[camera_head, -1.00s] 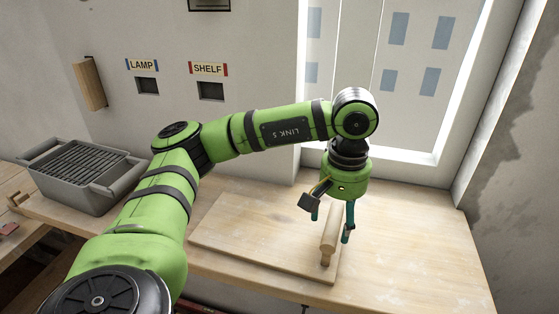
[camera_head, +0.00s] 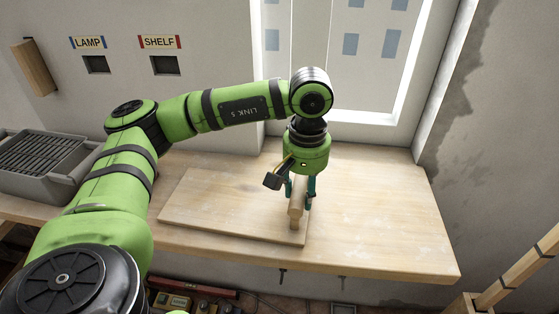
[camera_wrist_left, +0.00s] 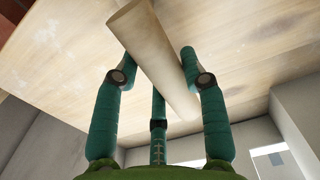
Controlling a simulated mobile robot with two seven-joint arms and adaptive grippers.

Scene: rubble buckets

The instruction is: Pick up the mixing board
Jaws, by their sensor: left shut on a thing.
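The mixing board (camera_head: 225,208) is a flat, pale wooden board lying on the wooden bench. Its thick round wooden handle (camera_head: 297,214) stands out near the board's right end. My left gripper (camera_head: 300,192) points down over that end, with its teal fingers shut on the handle. In the left wrist view the handle (camera_wrist_left: 150,50) runs between the fingers of the left gripper (camera_wrist_left: 155,70). Pale wood fills the background there. The fingers partly hide the handle in the head view. My right gripper is not in view.
The bench top (camera_head: 380,215) is clear to the right of the board. A grey tub with a grille (camera_head: 42,155) stands at the left. A window (camera_head: 335,70) and wall are behind. A wooden frame (camera_head: 515,265) stands at lower right, and several items lie below the bench.

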